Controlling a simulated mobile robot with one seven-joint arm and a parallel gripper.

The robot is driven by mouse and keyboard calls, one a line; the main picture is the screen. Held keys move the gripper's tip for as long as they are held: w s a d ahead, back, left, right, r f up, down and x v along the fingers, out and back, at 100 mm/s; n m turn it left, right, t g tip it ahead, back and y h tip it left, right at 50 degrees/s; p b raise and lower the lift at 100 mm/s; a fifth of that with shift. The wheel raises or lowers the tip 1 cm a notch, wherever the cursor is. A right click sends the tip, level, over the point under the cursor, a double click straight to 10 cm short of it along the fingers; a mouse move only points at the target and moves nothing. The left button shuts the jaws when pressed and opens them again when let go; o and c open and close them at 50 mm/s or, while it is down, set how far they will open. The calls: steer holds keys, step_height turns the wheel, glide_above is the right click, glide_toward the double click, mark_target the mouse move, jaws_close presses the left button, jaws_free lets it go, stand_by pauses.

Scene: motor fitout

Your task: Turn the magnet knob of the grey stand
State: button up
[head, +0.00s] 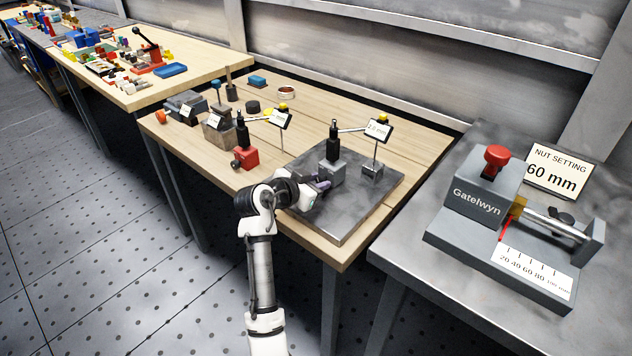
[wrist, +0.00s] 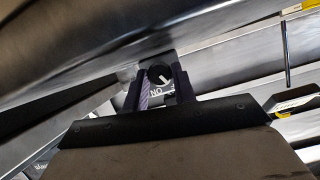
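The grey stand (head: 334,173) stands on a dark metal plate, with a black upright and an arm reaching right from it. Its magnet knob is hidden behind my gripper in the head view. In the wrist view the knob (wrist: 160,74) is a dark disc with a white mark, on a grey face with partly covered white lettering. My gripper (head: 321,185) is at the left front side of the grey stand. In the wrist view its fingers (wrist: 160,92) are apart, one on either side of the knob. I cannot tell whether they touch it.
A red stand (head: 246,158) is to the left. A grey block (head: 372,171) is right of the grey stand on the metal plate (head: 340,228). The Gatelwyn device (head: 484,198) with its 60 mm sign is on the right bench. Floor to the left is clear.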

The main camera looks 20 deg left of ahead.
steer(key=c, duration=0.4)
steer(key=shift+r+n+h+p, duration=0.15)
steer(key=shift+n+h+p, duration=0.25)
steer(key=shift+n+p, duration=0.2)
steer(key=shift+c, duration=0.2)
steer(key=shift+a+n+h, duration=0.1)
steer(key=shift+n+h, duration=0.2)
steer(key=shift+n, duration=0.2)
steer(key=o, duration=1)
